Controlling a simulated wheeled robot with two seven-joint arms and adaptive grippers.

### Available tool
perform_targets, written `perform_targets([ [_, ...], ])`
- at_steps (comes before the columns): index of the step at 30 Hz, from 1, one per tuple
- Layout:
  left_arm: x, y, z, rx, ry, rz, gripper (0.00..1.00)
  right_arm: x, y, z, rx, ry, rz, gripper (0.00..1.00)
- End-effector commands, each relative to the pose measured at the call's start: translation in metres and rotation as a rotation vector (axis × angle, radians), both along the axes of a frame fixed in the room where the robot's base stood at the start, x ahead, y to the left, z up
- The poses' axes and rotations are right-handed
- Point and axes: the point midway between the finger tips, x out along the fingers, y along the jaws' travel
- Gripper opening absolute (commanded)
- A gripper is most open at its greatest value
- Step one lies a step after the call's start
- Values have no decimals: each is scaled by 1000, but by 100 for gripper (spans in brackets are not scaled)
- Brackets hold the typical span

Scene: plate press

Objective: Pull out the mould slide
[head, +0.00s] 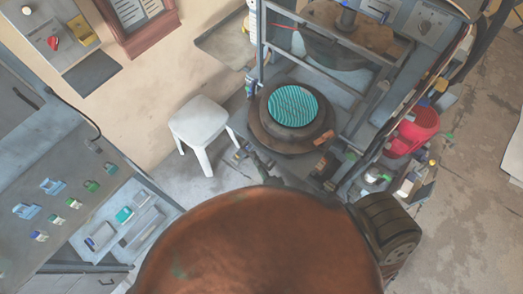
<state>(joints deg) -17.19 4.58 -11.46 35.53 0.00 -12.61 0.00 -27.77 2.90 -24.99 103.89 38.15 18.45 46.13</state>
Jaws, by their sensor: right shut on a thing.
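The mould slide (262,137) is a dark round base at the foot of the press, carrying a disc (293,105) with teal ribs. The disc lies flat and shows whole. My right gripper (325,167) is small and dark at the front right of the base, beside a short orange-brown block. It is shut on the front part of the slide, but its fingertips and the exact hold are hard to make out. I see no clear sign of my left gripper. My own rounded brown body covers the bottom middle and hides what lies beneath.
The press frame (337,81) rises around the back and right of the slide. A white stool (199,119) stands close on the left. A red container (415,130) and small items crowd the right. A workbench (38,155) with small parts fills the lower left.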

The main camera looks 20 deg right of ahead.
Motion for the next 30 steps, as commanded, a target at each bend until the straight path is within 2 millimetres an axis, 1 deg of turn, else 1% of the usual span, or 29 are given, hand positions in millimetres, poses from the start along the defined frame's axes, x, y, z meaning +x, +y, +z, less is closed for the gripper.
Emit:
perform_targets([
  [5,1,0,2,0,-1,0,40,-3,7,0,-1,0,0,0],
  [15,1,0,2,0,-1,0,40,-3,6,0,-2,0,0,0],
  [16,1,0,2,0,-1,0,40,-3,6,0,-2,0,-1,10],
  [19,1,0,2,0,-1,0,40,-3,6,0,-1,0,-1,17],
  [26,0,1,2,1,-1,0,40,-3,7,0,-1,0,0,17],
  [30,0,2,2,2,0,0,40,-10,6,-1,-2,1,0,17],
])
